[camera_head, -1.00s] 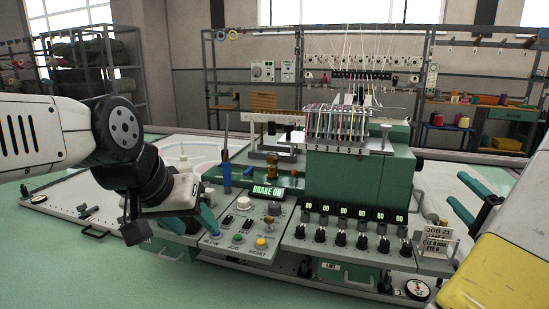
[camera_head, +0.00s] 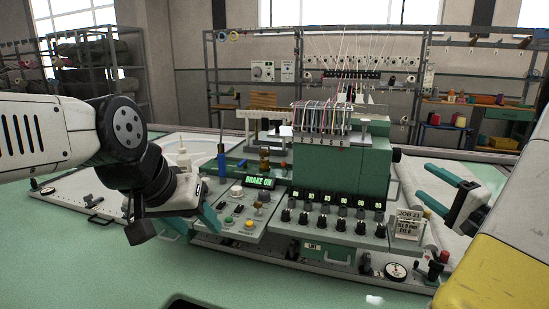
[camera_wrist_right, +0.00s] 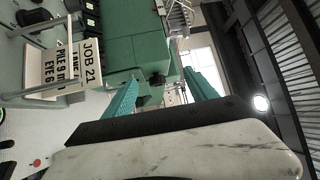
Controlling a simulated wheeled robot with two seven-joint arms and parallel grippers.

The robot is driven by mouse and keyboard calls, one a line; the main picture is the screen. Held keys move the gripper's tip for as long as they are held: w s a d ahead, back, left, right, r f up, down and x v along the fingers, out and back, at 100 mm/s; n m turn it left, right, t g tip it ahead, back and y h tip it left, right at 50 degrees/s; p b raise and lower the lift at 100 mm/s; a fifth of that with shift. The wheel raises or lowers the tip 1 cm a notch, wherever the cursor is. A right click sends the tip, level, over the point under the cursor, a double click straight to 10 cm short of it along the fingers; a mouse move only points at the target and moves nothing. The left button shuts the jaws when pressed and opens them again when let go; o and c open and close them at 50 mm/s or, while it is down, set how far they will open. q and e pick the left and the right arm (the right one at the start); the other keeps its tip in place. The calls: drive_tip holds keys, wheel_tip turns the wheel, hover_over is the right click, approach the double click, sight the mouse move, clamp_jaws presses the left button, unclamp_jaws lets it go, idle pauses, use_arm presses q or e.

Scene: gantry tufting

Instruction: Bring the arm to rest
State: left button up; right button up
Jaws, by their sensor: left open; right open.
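My left gripper (camera_head: 177,228) hangs at the end of the left arm, in front of the machine's left side. My right gripper (camera_head: 425,184) is at the right of the head view, open and empty. Its two teal fingers point left toward the green machine head (camera_head: 335,170), apart from it in the picture. In the right wrist view the open fingers (camera_wrist_right: 162,78) show with the green housing beyond them.
The control panel (camera_head: 238,222) shows "BRAKE ON" on its display (camera_head: 259,182). A row of knobs (camera_head: 335,222) and a "JOB 21" card (camera_head: 408,224) stand at the machine's front. A white bottle (camera_head: 183,160) and a blue-handled tool (camera_head: 222,160) stand behind the left gripper. Shelving stands behind.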

drive_tip(key=s+a+n+g+y, duration=0.2)
drive_tip(key=a+g, duration=0.1)
drive_tip(key=a, duration=0.4)
drive_tip(key=s+a+r+n+g+y, duration=0.1)
drive_tip(key=a+n+g+y, duration=0.1)
drive_tip(key=a+g, duration=0.35)
drive_tip(key=s+a+n+g+y, duration=0.1)
drive_tip(key=s+a+n+y, duration=0.15)
drive_tip(key=a, duration=0.65)
drive_tip(key=s+a+f+n+g+h, duration=0.2)
drive_tip(key=s+a+n+g+h, duration=0.25)
drive_tip(key=s+a, duration=0.25)
drive_tip(key=s+d+n+h, duration=0.1)
drive_tip(key=h, duration=0.1)
drive_tip(key=s+d+r+n+t+h, duration=0.1)
drive_tip(key=h, duration=0.1)
drive_tip(key=s+d+r+t+h, duration=0.1)
drive_tip(key=s+h, duration=0.1)
drive_tip(key=shift+d+n+h, duration=0.25)
drive_tip(key=shift+n+h, duration=0.15)
